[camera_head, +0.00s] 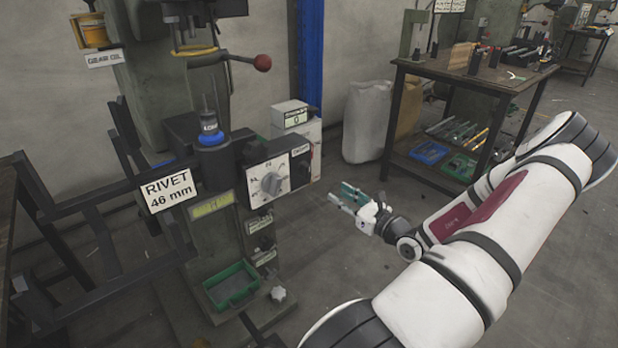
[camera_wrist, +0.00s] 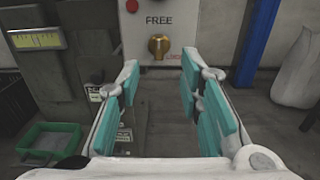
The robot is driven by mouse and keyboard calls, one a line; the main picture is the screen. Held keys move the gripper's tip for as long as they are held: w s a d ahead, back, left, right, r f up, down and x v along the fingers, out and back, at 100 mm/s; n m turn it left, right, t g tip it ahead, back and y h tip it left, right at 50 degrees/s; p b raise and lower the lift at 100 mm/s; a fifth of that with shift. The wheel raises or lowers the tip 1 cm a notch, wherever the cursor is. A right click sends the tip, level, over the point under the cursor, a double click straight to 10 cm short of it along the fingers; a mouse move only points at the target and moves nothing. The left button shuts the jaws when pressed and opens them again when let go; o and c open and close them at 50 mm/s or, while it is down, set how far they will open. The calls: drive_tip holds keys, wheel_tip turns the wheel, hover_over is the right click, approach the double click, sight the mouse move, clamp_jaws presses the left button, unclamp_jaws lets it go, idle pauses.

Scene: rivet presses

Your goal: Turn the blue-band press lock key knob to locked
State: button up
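The press (camera_head: 225,205) with a blue band (camera_head: 210,138) stands left of centre in the head view. In the wrist view a brass lock key knob (camera_wrist: 158,46) sits on a pale panel (camera_wrist: 178,8) below the word FREE. Red marking, too small to read, is at the knob's lower right. I cannot make out the knob in the head view. My gripper (camera_head: 348,196) is to the right of the press, apart from it. In the wrist view my gripper (camera_wrist: 160,85) is open and empty, its teal fingers either side of and short of the knob.
A white dial (camera_head: 272,183) is on the press's front panel. A red-ended lever (camera_head: 262,63) sticks out above. A green tray (camera_head: 231,286) sits low on the press. A workbench (camera_head: 480,80) and white sack (camera_head: 372,120) stand behind. The floor between is clear.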

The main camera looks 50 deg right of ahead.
drive_tip(key=b+x, duration=0.3)
drive_tip(key=x, duration=0.9)
drive_tip(key=shift+w+b, duration=0.25)
drive_tip(key=shift+b, duration=0.05)
clamp_jaws()
